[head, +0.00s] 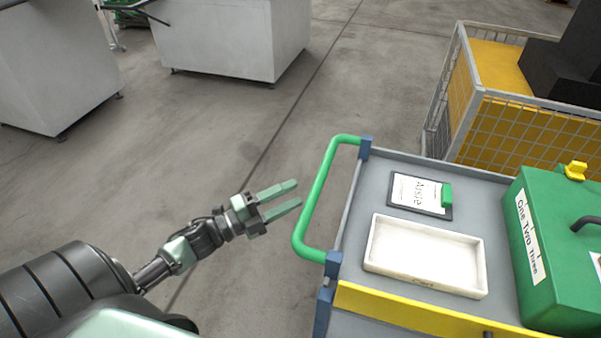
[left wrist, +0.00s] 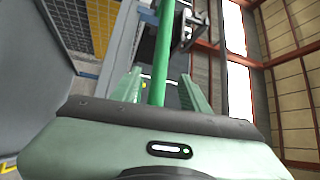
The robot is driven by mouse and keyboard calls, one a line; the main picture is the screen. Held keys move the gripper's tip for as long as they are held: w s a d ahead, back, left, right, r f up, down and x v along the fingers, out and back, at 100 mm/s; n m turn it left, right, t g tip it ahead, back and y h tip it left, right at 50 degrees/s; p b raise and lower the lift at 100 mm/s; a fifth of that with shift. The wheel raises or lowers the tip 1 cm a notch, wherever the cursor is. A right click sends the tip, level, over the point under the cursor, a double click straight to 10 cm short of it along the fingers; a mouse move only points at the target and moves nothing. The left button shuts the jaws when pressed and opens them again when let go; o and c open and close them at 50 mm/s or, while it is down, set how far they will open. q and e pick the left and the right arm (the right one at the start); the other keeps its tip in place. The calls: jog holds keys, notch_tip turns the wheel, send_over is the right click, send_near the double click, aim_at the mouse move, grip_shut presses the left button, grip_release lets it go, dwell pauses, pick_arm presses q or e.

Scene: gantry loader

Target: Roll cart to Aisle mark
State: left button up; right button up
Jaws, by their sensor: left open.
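The cart (head: 355,240) stands at the right in the head view, with a grey top and a yellow front strip. Its green handle (head: 318,193) sticks out on its left side. My left gripper (head: 292,195) is open just left of the handle, its fingers pointing at it, with a small gap. In the left wrist view the handle (left wrist: 163,55) shows as a green bar between the two open fingers (left wrist: 160,88). A clipboard (head: 419,194) on the cart carries a sheet reading "Aisle". My right gripper is not in view. I cannot make out a floor mark.
On the cart are a white tray (head: 375,260) and a green box (head: 545,290) reading "One Two Three". A wire cage with yellow panels (head: 530,133) stands close behind the cart. Pale cabinets (head: 215,40) stand at the back left. The floor (head: 200,140) between is clear.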

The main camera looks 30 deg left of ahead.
aim_at(318, 184)
pick_arm(q)
jog(key=p+x, duration=0.1)
jog(key=x, duration=0.5)
jog(key=shift+w+d+r, duration=0.15)
jog(key=shift+d+r, duration=0.05)
jog(key=shift+d, duration=0.1)
jog(key=shift+w+d+p, duration=0.3)
jog(key=shift+w+p, duration=0.05)
jog(key=shift+w, duration=0.15)
jog(key=shift+d, duration=0.1)
jog(key=c, duration=0.3)
grip_shut()
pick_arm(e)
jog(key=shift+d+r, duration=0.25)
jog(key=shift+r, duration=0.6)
pick_arm(q)
jog(key=shift+f, duration=0.1)
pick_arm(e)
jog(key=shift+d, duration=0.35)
